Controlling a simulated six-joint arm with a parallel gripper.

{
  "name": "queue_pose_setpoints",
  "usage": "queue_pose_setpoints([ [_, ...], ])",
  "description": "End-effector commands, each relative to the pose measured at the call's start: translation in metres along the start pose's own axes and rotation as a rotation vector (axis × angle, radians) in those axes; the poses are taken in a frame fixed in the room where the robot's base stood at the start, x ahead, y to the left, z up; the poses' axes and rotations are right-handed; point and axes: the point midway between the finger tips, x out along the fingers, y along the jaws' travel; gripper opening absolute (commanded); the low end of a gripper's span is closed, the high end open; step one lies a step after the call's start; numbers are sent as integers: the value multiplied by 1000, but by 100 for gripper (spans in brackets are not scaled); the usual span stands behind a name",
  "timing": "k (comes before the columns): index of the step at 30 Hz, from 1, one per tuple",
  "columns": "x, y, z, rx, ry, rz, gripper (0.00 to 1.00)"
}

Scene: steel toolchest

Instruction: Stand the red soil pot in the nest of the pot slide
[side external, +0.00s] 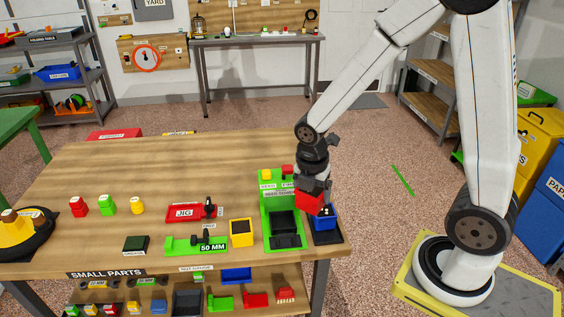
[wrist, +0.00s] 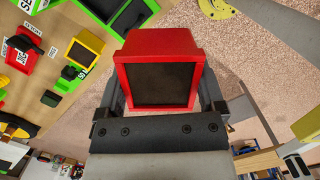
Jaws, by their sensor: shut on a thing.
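My gripper (side external: 313,184) is shut on the red soil pot (side external: 309,202) and holds it above the right front part of the table. In the wrist view the pot (wrist: 160,50) sits between the fingers of my gripper (wrist: 160,90), its dark soil face turned to the camera. In the side view the pot looks tilted. Just below and right of it is a blue block (side external: 324,221) on a dark base; whether they touch cannot be told. A green fixture (side external: 268,236) with dark recesses lies left of the pot. I cannot tell which of these is the pot slide; no nest shows clearly.
A yellow-framed box (side external: 241,233), a green 50 MM gauge (side external: 185,246) and a red jig (side external: 185,212) stand to the left on the wooden table (side external: 120,180). The table's middle back is clear.

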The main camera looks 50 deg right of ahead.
Motion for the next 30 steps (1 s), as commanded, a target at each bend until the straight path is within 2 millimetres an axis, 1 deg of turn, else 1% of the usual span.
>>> queue_pose_setpoints([
  [9,0,-16,2,-319,-3,38,9],
  [18,0,-28,3,-579,-5,69,9],
  [24,0,-32,4,-675,-6,80,9],
  [30,0,-33,4,-707,-6,83,9],
])
